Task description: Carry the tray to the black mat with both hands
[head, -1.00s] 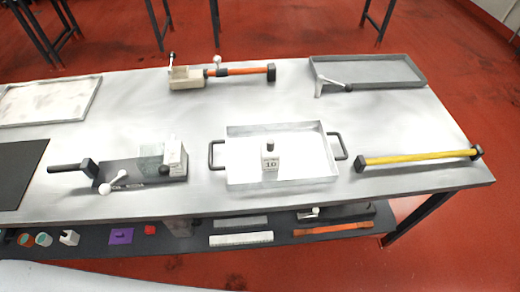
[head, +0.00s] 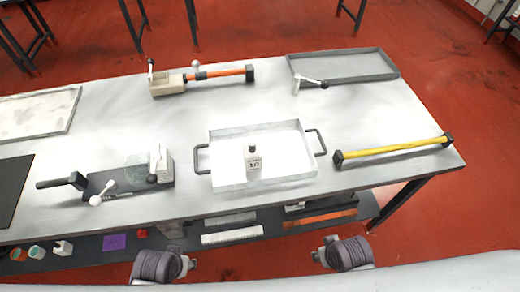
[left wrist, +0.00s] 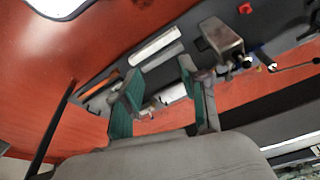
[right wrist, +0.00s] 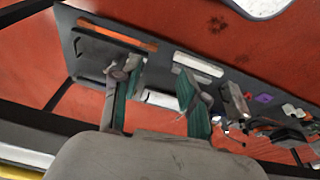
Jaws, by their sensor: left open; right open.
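The white tray (head: 222,178) with two dark side handles sits on the metal table, right of the middle. A small white block marked 10 with a dark knob (head: 253,158) stands upright in it. The black mat (head: 12,185) lies at the table's left edge, partly cut off by the picture. My left gripper (left wrist: 158,98) is open and empty in the left wrist view. My right gripper (right wrist: 165,95) is open and empty in the right wrist view. In the head view, parts of both my arms show at the bottom, in front of the table, apart from the tray.
A dark clamp tool (head: 118,182) lies between mat and tray. A yellow bar (head: 392,151) lies right of the tray. An orange-handled tool (head: 200,80), a grey tray (head: 350,72) and a pale tray (head: 35,118) lie farther back. A lower shelf (head: 180,236) holds several small items.

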